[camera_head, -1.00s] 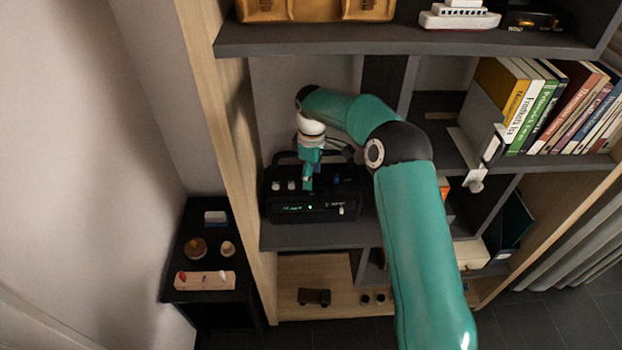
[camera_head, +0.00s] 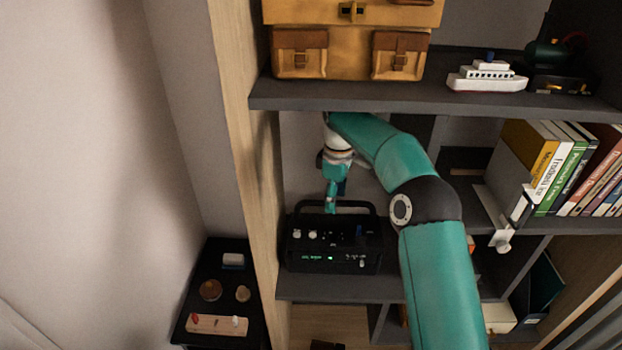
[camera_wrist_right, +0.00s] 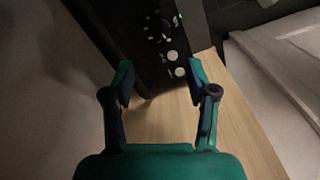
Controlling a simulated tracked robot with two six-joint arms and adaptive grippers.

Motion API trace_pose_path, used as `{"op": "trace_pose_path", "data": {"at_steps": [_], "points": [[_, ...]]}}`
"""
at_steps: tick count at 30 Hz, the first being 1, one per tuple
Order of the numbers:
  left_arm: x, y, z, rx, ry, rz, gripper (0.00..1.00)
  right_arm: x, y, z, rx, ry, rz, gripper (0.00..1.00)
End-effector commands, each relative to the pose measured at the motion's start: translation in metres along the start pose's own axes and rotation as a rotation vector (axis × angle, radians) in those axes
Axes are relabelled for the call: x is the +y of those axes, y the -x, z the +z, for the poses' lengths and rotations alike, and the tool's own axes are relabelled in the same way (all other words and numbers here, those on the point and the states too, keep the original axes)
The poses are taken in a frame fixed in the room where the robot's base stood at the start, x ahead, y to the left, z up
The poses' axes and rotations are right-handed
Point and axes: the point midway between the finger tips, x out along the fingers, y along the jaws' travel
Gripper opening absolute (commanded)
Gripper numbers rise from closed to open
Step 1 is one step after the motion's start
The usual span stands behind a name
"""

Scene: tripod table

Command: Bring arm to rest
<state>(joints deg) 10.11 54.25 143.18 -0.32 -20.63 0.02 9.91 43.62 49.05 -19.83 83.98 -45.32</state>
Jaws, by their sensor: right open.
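My right arm reaches into the shelf compartment in the head view. Its gripper (camera_head: 333,196) points down just above the black radio-like device (camera_head: 330,262) with knobs and a green lit display. In the right wrist view the two fingers of the right gripper (camera_wrist_right: 158,75) stand apart with nothing between them. Beyond the fingertips the dark device (camera_wrist_right: 160,32) with its pale knobs shows, along with the wooden shelf side panel (camera_wrist_right: 240,135). I cannot tell from the head view how far the fingertips are from the device's top. My left gripper is not in view.
A shelf board (camera_head: 420,96) lies close above the arm, carrying a brown leather bag (camera_head: 345,45) and a toy ship (camera_head: 487,77). Books (camera_head: 560,165) stand right of the arm. A small black table (camera_head: 215,285) with wooden items stands at left.

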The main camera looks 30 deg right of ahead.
Motion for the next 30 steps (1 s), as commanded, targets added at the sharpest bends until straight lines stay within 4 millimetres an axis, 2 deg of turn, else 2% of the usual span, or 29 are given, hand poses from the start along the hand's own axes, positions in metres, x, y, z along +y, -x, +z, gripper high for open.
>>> {"op": "trace_pose_path", "data": {"at_steps": [5,7,11,14,17,21,24,27,30], "points": [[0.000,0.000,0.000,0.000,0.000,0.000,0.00,0.000,-0.002,0.000,-0.002,0.000,-0.002,0.58],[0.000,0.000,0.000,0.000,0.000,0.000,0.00,-0.002,-0.008,-0.001,-0.010,0.004,-0.011,0.58],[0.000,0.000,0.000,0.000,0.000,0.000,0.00,-0.022,-0.039,0.003,-0.070,0.035,-0.081,0.58],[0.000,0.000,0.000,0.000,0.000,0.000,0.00,-0.056,-0.080,0.008,-0.130,0.080,-0.175,0.58],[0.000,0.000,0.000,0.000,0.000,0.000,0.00,-0.097,-0.131,0.011,-0.159,0.107,-0.258,0.58],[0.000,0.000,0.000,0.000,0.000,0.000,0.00,-0.165,-0.199,0.020,-0.161,0.081,-0.350,0.58],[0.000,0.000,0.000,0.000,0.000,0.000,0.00,-0.218,-0.238,0.033,-0.153,0.022,-0.405,0.58],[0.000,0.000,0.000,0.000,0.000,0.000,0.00,-0.272,-0.268,0.050,-0.140,-0.069,-0.445,0.58],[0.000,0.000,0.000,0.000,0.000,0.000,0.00,-0.323,-0.287,0.071,-0.125,-0.190,-0.470,0.58]]}}
